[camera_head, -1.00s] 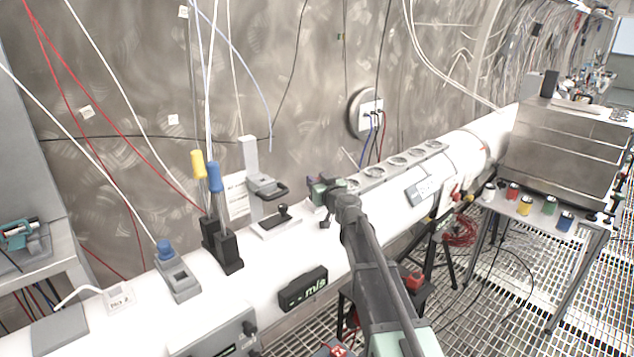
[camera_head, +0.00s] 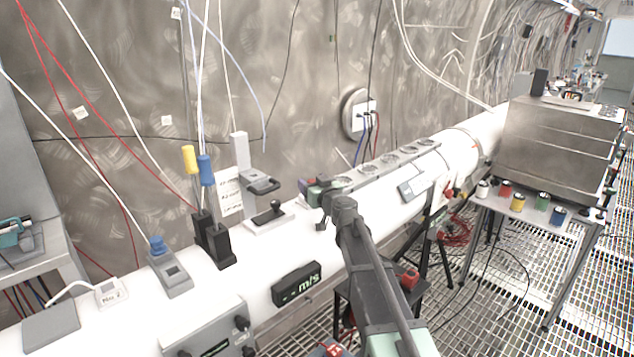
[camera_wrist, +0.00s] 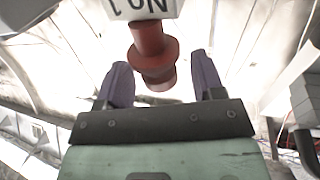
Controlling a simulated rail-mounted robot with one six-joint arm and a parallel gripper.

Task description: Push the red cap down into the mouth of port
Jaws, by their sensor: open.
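The red cap (camera_wrist: 152,52) shows in the wrist view as a round red piece with a wider collar and a narrower end. It lies between and just beyond the purple fingertips of my gripper (camera_wrist: 158,72), with a visible gap to each finger. A white label reading NO 1 (camera_wrist: 143,8) shows upside down above it. In the head view my gripper (camera_head: 316,190) is over the white pipe (camera_head: 255,290), near a row of round openings. My gripper is open. The red cap is hidden or too small to tell there, and I cannot make out the port's mouth.
A row of round openings (camera_head: 385,163) runs along the pipe just beyond my gripper. A black lever on a plate (camera_head: 268,213) and a grey clamp stand (camera_head: 243,165) are to its left. A black m/s display (camera_head: 296,284) is on the pipe's front. A table with several coloured jars (camera_head: 518,202) is at right.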

